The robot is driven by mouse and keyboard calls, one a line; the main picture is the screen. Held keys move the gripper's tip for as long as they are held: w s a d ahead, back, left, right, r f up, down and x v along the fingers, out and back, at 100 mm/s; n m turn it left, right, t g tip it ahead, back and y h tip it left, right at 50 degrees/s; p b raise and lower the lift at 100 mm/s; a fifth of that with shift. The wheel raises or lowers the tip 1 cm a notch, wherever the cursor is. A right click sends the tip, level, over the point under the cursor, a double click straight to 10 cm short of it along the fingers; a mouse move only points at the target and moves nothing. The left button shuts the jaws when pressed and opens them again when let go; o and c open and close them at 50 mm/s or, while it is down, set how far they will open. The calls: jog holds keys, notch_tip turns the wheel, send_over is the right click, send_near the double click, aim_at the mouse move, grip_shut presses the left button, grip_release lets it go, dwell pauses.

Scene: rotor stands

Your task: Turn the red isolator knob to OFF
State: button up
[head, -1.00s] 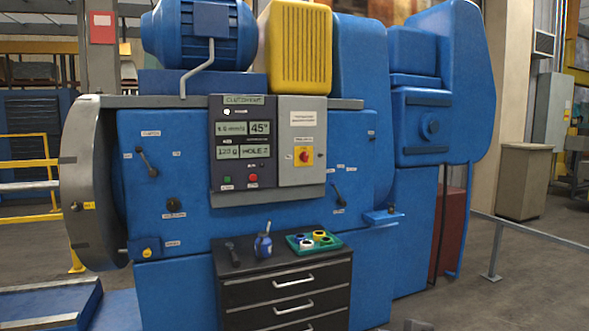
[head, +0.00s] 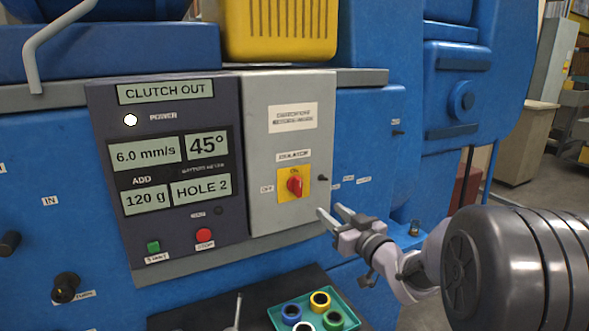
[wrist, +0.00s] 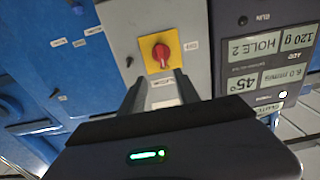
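The red isolator knob (head: 295,185) sits on a yellow square plate on the grey isolator box (head: 262,130). An ON mark is above it and an OFF label (head: 267,189) is to its left. The knob's grip looks roughly upright, in line with the ON mark. My gripper (head: 330,211) is to the lower right of the knob, in front of the panel, apart from it. Its two fingers are spread and empty. The wrist view, which is upside down, shows the knob (wrist: 160,52) just past and between the fingertips (wrist: 157,82).
Left of the box, the dark control panel (head: 168,228) has screens reading CLUTCH OUT, a green button (head: 153,247) and a red button (head: 204,235). Below, a green tray (head: 345,312) holds coloured rings on the black cabinet top. A small black knob (head: 322,178) is right of the plate.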

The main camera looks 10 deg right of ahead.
aim_at(301, 187)
jog(key=p+x, duration=0.2)
jog(key=x, duration=1.4)
jog(key=shift+a+r, duration=0.1)
jog(key=shift+a, duration=0.05)
jog(key=shift+s, duration=0.1)
grip_shut()
